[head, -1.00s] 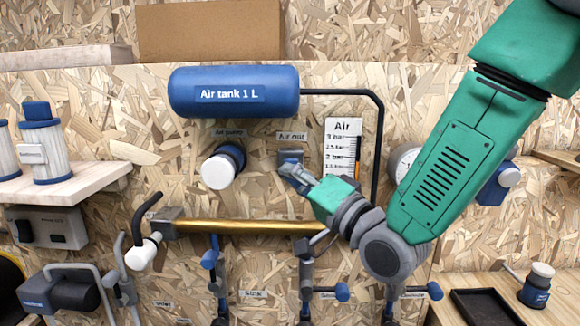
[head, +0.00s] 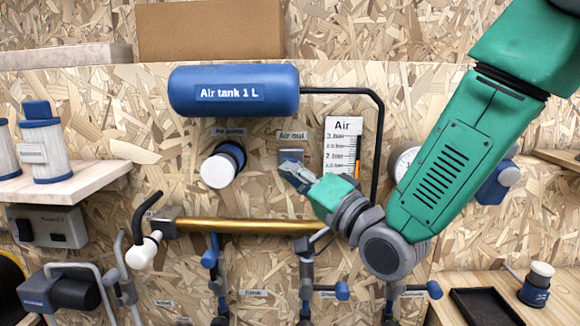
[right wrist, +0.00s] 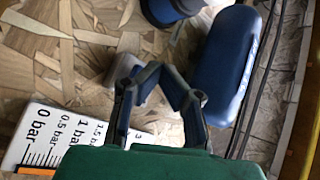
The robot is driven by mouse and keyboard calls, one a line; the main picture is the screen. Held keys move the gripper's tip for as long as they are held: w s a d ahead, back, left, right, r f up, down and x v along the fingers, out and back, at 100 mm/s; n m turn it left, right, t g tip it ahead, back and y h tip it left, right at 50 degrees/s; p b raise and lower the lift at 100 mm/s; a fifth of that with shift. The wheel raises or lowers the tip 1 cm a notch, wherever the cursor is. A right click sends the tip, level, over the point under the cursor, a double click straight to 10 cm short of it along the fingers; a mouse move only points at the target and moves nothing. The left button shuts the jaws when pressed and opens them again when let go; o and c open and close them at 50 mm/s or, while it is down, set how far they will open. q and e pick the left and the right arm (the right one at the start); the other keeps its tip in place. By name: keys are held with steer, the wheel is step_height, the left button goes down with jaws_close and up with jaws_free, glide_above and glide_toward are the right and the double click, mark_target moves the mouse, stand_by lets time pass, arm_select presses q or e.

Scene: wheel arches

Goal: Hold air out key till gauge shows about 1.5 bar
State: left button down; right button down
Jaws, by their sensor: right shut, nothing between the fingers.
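The air out key (head: 291,155) is a small grey and blue piece on the board under the "Air out" label. My right gripper (head: 287,168) is shut and empty, with its fingertips just below the key in the head view. I cannot tell if they touch it. In the right wrist view the gripper (right wrist: 170,85) partly covers the grey key block (right wrist: 122,70). The air gauge (head: 342,145) is a white scale card with an orange column, right of the key. The card (right wrist: 50,138) also shows in the right wrist view, partly hidden; the exact reading is unclear. My left gripper is out of view.
The blue air tank (head: 234,91) hangs above, with a black pipe (head: 378,110) running right and down. The white-capped air pump knob (head: 222,166) is left of the key. A brass tube (head: 245,226) runs below. A round dial (head: 404,160) is partly behind my right arm.

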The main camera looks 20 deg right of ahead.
steer(key=shift+w+d+r, duration=0.1)
steer(key=shift+w+d, duration=0.2)
steer(key=shift+w, duration=0.55)
stand_by(1.6)
steer(key=shift+s, duration=0.1)
stand_by(1.7)
steer(key=shift+s+a, duration=0.25)
steer(key=shift+s, duration=0.55)
steer(key=shift+s+a+b, duration=0.15)
steer(key=shift+s+a, duration=0.15)
steer(key=shift+s, duration=0.5)
steer(key=shift+s+a+b, duration=0.15)
steer(key=shift+s+a, duration=0.1)
steer(key=shift+s, duration=0.55)
steer(key=shift+s+a+b, duration=0.15)
steer(key=shift+s+a, duration=0.15)
steer(key=shift+s, duration=0.5)
